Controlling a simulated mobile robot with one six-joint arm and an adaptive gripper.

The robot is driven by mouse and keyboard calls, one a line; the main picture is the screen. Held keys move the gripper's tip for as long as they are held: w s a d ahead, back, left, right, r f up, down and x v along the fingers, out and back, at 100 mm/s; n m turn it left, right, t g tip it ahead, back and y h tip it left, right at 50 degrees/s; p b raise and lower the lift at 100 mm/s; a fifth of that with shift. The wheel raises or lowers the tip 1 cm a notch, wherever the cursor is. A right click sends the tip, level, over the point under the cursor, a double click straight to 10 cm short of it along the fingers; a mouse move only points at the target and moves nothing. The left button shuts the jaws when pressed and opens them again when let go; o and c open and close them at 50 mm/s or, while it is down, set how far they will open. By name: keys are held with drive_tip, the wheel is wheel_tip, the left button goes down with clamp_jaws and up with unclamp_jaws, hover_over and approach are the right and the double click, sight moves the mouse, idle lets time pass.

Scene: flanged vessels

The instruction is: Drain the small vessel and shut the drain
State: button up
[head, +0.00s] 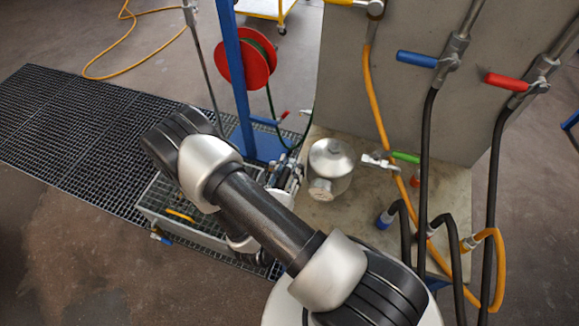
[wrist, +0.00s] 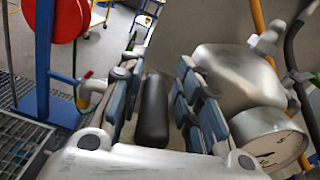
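The small vessel (head: 332,160) is a silver metal can standing upright on the grey bench slab, with a round face low on its front. In the wrist view the vessel (wrist: 238,75) is just right of my gripper, with a round dial (wrist: 270,140) below it. My gripper (head: 287,170) is left of the vessel, beside the grated tray. In the wrist view my gripper (wrist: 155,95) has its blue-padded fingers apart. A dark rounded cylinder (wrist: 152,112) shows between them; I cannot tell if it is touched. A green-handled valve (head: 404,157) is right of the vessel. The drain outlet is not clearly visible.
A grated tray (head: 152,212) with a blue-handled valve (head: 160,237) stands left, beneath my arm. A blue post (head: 240,80) and red hose reel (head: 246,64) are behind. Hoses and blue (head: 416,59) and red (head: 507,81) handles crowd the right.

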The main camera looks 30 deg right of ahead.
drive_tip(key=shift+o, duration=0.2)
drive_tip(key=shift+w+a, duration=0.1)
drive_tip(key=shift+s+a, duration=0.3)
drive_tip(key=shift+a, duration=0.15)
drive_tip(key=v, duration=1.1)
drive_tip(key=shift+s, duration=0.15)
